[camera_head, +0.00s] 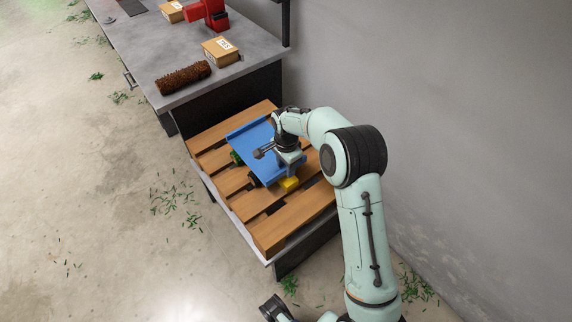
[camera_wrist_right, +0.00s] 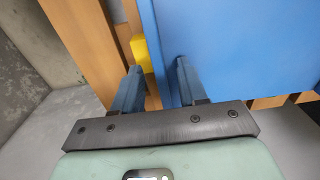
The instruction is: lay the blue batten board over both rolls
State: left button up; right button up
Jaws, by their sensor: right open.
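The blue batten board (camera_head: 252,137) lies above a wooden pallet, a flat blue panel with raised edges. It also fills the upper right of the right wrist view (camera_wrist_right: 240,50). Two dark green roll ends, one farther (camera_head: 236,157) and one nearer (camera_head: 254,180), stick out from under its left side; the rest of them is hidden. My right gripper (camera_head: 290,168) is at the board's near end. In the wrist view its open fingers (camera_wrist_right: 158,68) appear either side of the board's edge, with nothing clasped. Contact cannot be told.
A yellow block (camera_head: 289,184) sits on the pallet (camera_head: 285,219) by the board's near end. A grey bench (camera_head: 150,62) behind holds a brown brush roll (camera_head: 183,77), cardboard boxes (camera_head: 220,50) and a red tool (camera_head: 208,14). A wall stands right; the floor left is mostly open.

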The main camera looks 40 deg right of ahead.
jog(key=shift+r, duration=0.15)
notch_tip(320, 180, up, 13)
jog(key=p, duration=0.2)
jog(key=shift+s, duration=0.1)
dwell(0.6)
